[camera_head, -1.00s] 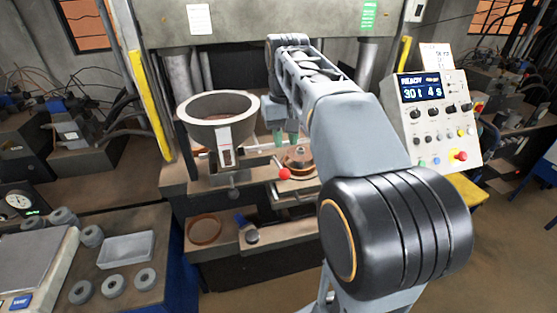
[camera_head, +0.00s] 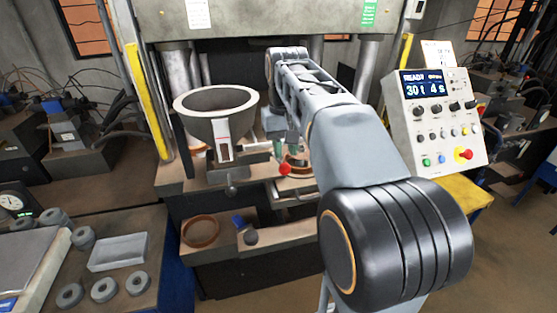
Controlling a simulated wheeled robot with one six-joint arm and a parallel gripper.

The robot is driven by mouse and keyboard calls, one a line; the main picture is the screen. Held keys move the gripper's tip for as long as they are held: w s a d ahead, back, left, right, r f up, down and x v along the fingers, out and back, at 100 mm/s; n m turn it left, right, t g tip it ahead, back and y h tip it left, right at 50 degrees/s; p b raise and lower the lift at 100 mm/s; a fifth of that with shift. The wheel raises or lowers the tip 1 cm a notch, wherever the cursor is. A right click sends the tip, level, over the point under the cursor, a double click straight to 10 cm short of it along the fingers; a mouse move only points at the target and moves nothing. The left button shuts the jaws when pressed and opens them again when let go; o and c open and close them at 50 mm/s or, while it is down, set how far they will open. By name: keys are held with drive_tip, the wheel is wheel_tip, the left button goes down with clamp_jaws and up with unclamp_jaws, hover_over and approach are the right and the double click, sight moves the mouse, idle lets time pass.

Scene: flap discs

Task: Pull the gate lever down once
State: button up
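The gate lever shows as a red ball knob (camera_head: 284,169) in front of the press, to the right of and below the grey hopper bowl (camera_head: 217,128). The lever's rod is mostly hidden. My arm reaches away from the camera over the press bed, and its far end comes down just above and behind the red knob. My gripper (camera_head: 279,146) is small and partly covered by my own arm there. I cannot tell whether its fingers are apart or touch the knob.
A control panel (camera_head: 433,120) reading 30 t and 4 s stands at the right. A round copper-coloured mould (camera_head: 298,172) is partly behind my arm. An empty ring dish (camera_head: 200,231) lies on the lower shelf. Several grey discs and a tray (camera_head: 118,252) lie at lower left.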

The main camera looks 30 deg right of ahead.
wheel_tip(320, 180, down, 11)
drive_tip(key=b, duration=0.8)
drive_tip(key=shift+f, duration=0.2)
idle(0.8)
drive_tip(key=shift+r, duration=0.1)
wheel_tip(320, 180, up, 11)
drive_tip(key=p, duration=1)
drive_tip(key=shift+r, duration=0.15)
drive_tip(key=shift+a, duration=0.1)
idle(0.6)
